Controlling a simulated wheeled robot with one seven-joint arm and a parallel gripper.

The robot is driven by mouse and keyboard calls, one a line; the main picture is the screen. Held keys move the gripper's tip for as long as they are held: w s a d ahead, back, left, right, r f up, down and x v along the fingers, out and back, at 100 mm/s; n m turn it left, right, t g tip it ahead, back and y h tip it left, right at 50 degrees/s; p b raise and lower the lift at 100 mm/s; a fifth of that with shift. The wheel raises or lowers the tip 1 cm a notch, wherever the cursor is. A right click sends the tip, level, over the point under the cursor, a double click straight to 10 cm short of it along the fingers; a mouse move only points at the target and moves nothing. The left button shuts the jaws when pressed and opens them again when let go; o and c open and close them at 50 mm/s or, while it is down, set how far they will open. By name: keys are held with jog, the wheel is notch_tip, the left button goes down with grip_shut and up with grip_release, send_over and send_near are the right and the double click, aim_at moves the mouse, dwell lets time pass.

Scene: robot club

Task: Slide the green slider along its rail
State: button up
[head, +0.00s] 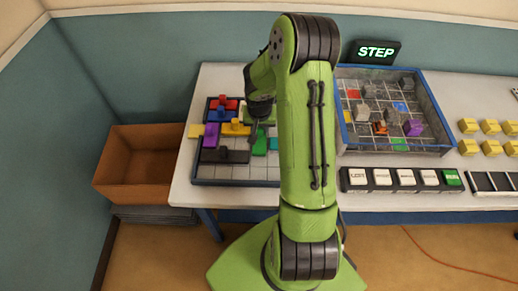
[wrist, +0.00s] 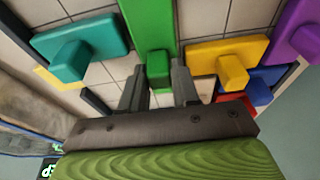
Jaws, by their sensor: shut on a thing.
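The green slider (wrist: 150,28) is a long green block with a raised knob, and it lies in the sliding-block board in the wrist view. My gripper (wrist: 159,82) is shut on the slider's knob, one dark finger on each side. In the head view a part of the green slider (head: 260,144) shows beside my arm, and the arm hides the rest. The board (head: 232,182) is a dark-framed tray with pale grid squares, at the left end of the white table. I cannot make out a separate rail.
In the wrist view a teal block (wrist: 95,42) lies left of the slider, and yellow (wrist: 205,54), blue (wrist: 258,90) and purple (wrist: 291,35) blocks lie right. An orange-brown bin (head: 145,180) stands left of the table. A blue-rimmed tray (head: 395,152) stands right of my arm.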

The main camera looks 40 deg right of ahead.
aim_at(259, 154)
jog(key=shift+s+a+b, duration=0.4)
jog(key=shift+s+a, duration=0.45)
jog(key=shift+s, duration=0.3)
jog(key=shift+s+a+b, duration=0.35)
jog(key=shift+s+a, duration=0.55)
jog(key=shift+s, duration=0.25)
jog(key=shift+s+a+b, duration=0.4)
jog(key=shift+s+a, duration=0.45)
jog(key=shift+s, duration=0.3)
jog(key=o, duration=0.6)
jog(key=shift+c, duration=0.2)
jog(key=w+d+p+v, duration=0.1)
jog(key=p+v, duration=0.4)
jog(key=v, duration=0.2)
jog(key=shift+w, duration=0.15)
jog(key=shift+r, duration=0.1)
